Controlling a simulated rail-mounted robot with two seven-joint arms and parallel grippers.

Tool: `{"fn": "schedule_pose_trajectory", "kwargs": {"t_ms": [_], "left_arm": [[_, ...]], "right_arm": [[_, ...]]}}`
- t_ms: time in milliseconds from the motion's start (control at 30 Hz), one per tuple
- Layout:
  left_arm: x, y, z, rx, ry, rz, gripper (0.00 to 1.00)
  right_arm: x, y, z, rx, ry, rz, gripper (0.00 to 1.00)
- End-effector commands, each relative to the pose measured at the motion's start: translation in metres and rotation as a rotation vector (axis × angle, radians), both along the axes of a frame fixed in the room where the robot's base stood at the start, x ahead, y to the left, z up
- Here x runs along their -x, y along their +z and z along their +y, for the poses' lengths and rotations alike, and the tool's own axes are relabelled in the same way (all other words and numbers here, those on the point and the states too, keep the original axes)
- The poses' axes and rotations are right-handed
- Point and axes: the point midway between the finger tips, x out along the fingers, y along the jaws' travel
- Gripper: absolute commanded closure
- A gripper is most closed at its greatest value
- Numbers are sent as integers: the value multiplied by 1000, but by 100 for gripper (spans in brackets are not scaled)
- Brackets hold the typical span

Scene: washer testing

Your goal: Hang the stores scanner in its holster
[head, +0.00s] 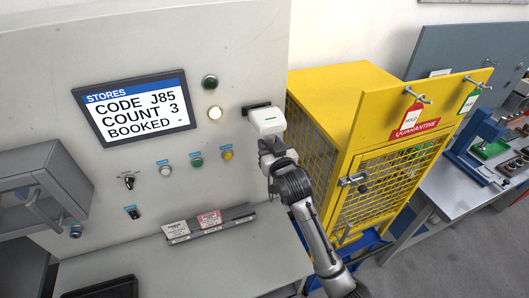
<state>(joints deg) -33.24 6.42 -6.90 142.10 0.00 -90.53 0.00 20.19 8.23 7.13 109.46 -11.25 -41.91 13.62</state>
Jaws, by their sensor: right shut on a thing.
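The stores scanner (268,122) is a white handheld with a small green mark on its top. My right gripper (270,147) is shut on its lower part and holds it upright at the right edge of the grey panel. The dark holster (254,106) is on the panel just behind and left of the scanner's head. The scanner hides part of the holster, and I cannot tell whether they touch. My left gripper is out of view.
The stores screen (134,107) reads CODE J85, COUNT 3, BOOKED -. A yellow quarantine cage (345,85) stands close on the right. A card rail (210,227) lies below.

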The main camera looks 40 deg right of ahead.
Motion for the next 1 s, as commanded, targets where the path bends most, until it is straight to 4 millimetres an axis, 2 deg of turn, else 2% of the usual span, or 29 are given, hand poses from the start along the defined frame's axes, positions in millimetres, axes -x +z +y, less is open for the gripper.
{"fn": "schedule_pose_trajectory", "kwargs": {"t_ms": [200,700,1000], "left_arm": [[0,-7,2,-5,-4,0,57],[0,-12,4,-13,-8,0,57],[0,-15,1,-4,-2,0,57]], "right_arm": [[-10,0,-18,2,-1,-2,88],[-54,-1,-31,-1,-1,-1,88],[-70,-2,-35,-1,0,-1,88]]}}
